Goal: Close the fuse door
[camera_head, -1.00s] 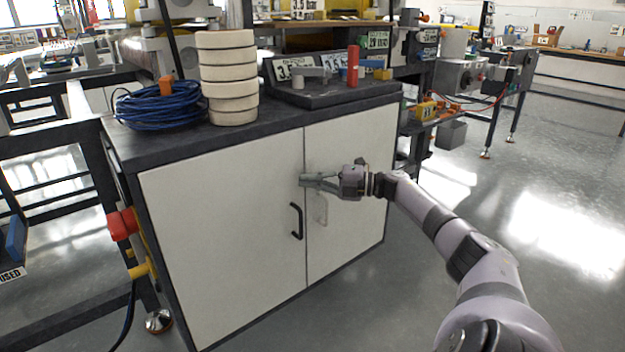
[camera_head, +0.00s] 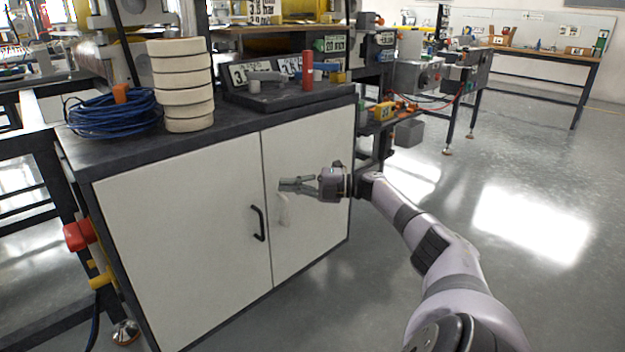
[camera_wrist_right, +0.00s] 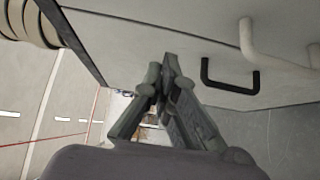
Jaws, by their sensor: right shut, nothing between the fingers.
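The fuse cabinet has two white doors, the left door (camera_head: 185,235) with a black handle (camera_head: 259,223) and the right door (camera_head: 312,145) with a pale handle (camera_head: 283,209). Both doors look shut, with a thin seam between them. My right gripper (camera_head: 283,185) is shut and empty in front of the right door, above the pale handle; I cannot tell whether it touches the door. The right wrist view shows its fingers together (camera_wrist_right: 168,62), apart from the black handle (camera_wrist_right: 230,76) and pale handle (camera_wrist_right: 272,48). My left gripper is not in view.
On the cabinet top (camera_head: 232,119) stand a coil of blue cable (camera_head: 112,113), a stack of cream rings (camera_head: 182,85) and a dark tray (camera_head: 290,96) with a red cylinder (camera_head: 307,70). The floor at right is clear.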

